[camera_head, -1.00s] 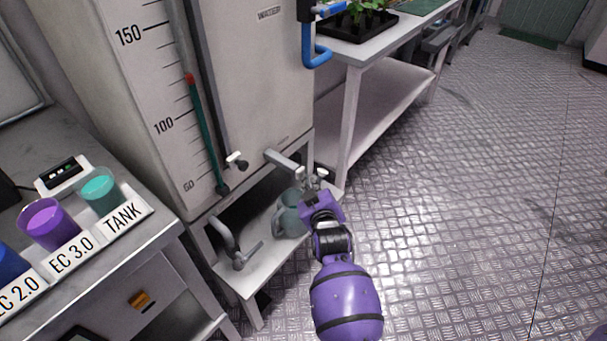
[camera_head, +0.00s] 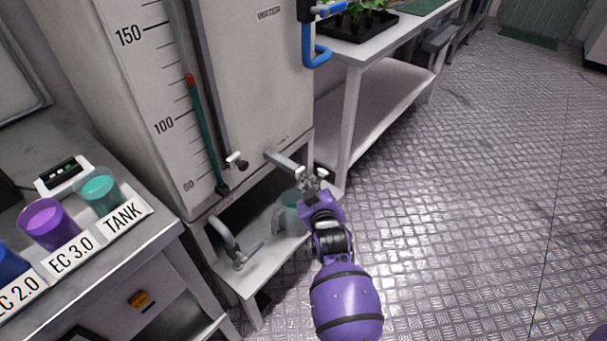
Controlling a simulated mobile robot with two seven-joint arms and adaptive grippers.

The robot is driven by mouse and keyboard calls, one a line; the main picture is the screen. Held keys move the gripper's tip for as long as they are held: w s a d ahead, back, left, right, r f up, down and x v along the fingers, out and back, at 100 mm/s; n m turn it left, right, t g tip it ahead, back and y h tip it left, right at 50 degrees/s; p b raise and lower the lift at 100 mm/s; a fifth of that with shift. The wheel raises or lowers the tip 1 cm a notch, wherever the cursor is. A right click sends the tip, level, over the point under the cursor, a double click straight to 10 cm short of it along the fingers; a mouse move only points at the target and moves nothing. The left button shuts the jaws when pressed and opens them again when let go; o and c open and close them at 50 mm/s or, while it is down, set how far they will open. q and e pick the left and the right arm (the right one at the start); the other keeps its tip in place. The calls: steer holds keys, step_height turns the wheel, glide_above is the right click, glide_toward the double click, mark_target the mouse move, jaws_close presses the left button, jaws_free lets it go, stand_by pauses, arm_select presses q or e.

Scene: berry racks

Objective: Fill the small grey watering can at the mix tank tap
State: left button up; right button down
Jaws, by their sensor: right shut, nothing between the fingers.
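The mix tank (camera_head: 262,75) is a large pale tank with a level scale. Its tap (camera_head: 280,159) is a grey spout low on the right side. The small grey watering can (camera_head: 279,221) stands on the low shelf below the tap, partly hidden behind my right gripper. A teal tint shows at its upper part; I cannot tell whether it is water. My right gripper (camera_head: 313,178) is shut and empty at the outer end of the tap, by its small handle. I cannot tell if it touches the handle. My left gripper is not in view.
A bench at the left carries purple and teal cups (camera_head: 101,194) and a meter (camera_head: 64,174). A white table (camera_head: 376,45) with a plant tray is behind. The floor at right is clear.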

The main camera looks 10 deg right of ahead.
stand_by(0.8)
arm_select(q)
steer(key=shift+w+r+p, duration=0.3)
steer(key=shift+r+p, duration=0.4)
arm_select(e)
steer(key=shift+s+d, duration=0.55)
steer(key=shift+s, duration=0.2)
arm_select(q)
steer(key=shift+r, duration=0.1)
arm_select(e)
steer(key=shift+s+d, duration=0.1)
arm_select(q)
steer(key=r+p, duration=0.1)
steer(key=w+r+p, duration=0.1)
steer(key=p, duration=0.1)
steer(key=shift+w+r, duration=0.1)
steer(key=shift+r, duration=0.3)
arm_select(e)
steer(key=s+d, duration=0.1)
steer(key=s, duration=0.1)
steer(key=s+d, duration=0.1)
steer(key=d, duration=0.1)
steer(key=shift+s, duration=0.4)
